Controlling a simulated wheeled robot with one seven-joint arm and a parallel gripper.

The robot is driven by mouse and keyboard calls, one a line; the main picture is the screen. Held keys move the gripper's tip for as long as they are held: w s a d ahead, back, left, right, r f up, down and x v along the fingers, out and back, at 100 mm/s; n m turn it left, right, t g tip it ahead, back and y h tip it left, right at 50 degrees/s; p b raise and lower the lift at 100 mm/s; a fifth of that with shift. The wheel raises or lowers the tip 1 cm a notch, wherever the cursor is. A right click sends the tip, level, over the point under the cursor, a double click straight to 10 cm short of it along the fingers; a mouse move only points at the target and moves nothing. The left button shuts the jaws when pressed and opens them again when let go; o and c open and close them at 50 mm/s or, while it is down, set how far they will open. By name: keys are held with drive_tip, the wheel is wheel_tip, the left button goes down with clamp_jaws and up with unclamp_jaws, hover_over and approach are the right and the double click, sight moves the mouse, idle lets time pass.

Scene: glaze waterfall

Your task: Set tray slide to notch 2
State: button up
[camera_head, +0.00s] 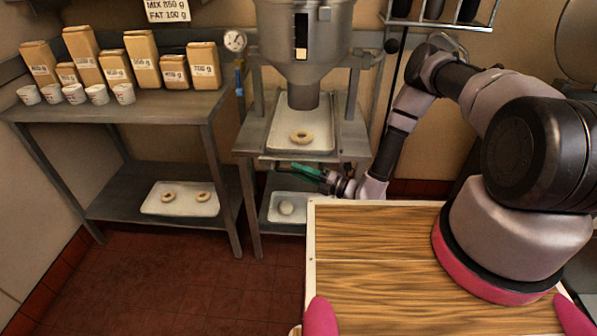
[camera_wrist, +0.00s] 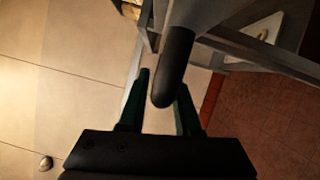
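A metal tray (camera_head: 285,142) holding one ring-shaped doughnut (camera_head: 301,136) sits on the stand under the steel hopper (camera_head: 305,40). My gripper (camera_head: 298,168), with green fingers, points left just in front of and below the tray's front edge. In the wrist view my gripper (camera_wrist: 161,100) is open, with a finger on each side of a dark rounded handle end (camera_wrist: 174,70) on a grey bar. I cannot tell whether the fingers touch the handle. The handle is not clear in the head view. Notch marks for the slide cannot be made out.
A lower tray (camera_head: 275,213) with a pale round piece sits beneath the stand. A side table (camera_head: 150,106) at left carries several paper bags and cups, with a doughnut tray (camera_head: 180,210) on its lower shelf. A wooden top (camera_head: 375,270) lies in front.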

drive_tip(key=v, duration=1)
drive_tip(key=shift+s+d, duration=0.1)
drive_tip(key=shift+d, duration=0.05)
